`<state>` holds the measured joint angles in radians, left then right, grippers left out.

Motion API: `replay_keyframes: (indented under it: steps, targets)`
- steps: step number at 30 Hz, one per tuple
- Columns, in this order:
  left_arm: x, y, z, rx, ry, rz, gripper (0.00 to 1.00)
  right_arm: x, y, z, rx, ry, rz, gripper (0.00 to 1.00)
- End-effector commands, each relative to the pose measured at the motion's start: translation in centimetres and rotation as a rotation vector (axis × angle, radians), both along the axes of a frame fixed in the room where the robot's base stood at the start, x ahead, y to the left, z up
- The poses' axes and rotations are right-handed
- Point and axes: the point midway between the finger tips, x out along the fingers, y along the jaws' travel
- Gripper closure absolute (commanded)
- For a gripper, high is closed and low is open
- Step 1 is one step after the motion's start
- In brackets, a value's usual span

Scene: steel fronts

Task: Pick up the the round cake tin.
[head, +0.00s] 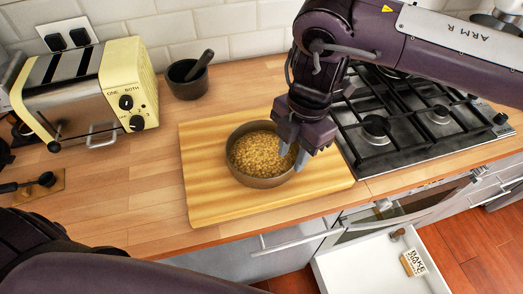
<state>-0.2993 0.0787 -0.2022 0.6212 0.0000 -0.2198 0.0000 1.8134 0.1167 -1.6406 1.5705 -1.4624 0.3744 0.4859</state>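The round cake tin (247,179) is a grey metal tin filled with golden crumbly or grain-like stuff. It stands upright on a wooden board (205,203) in the middle of the counter. My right gripper (293,158) points down at the tin's right rim. Its fingers are apart, one over the inside of the tin and the other at the outside. The gripper hides part of the right rim, and I cannot see firm contact with the wall. My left arm shows at the lower left, but its gripper is out of view.
A cream toaster (125,82) stands at the back left, with a dark mortar and pestle (187,82) beside it. A gas hob (400,130) lies to the right. An open white drawer (360,264) juts out below the counter, holding a small box (413,262).

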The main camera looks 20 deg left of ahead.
Motion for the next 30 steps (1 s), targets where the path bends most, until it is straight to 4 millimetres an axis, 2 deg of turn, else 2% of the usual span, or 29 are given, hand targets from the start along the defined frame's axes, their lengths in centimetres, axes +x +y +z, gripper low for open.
replay_keyframes:
  steps: [13, 17, 23, 30]
  targets:
    - [-0.5, -0.2, 1.2, -0.002, 0.009, 0.001, 0.21, -0.5, 0.5, -5.6, 0.004, 0.005, 0.003, 0.68]
    - [-0.5, 0.0, 1.2, 0.000, 0.007, 0.002, 0.21, -0.6, 0.6, -6.4, 0.004, 0.001, 0.003, 0.68]
    - [-0.1, 0.2, 1.2, 0.002, 0.003, 0.003, 0.21, -0.5, 0.6, -6.4, 0.004, 0.000, 0.004, 0.68]
    - [0.0, 0.2, 1.2, 0.003, 0.000, 0.003, 0.21, -0.5, 0.6, -6.4, 0.004, 0.000, 0.004, 0.98]
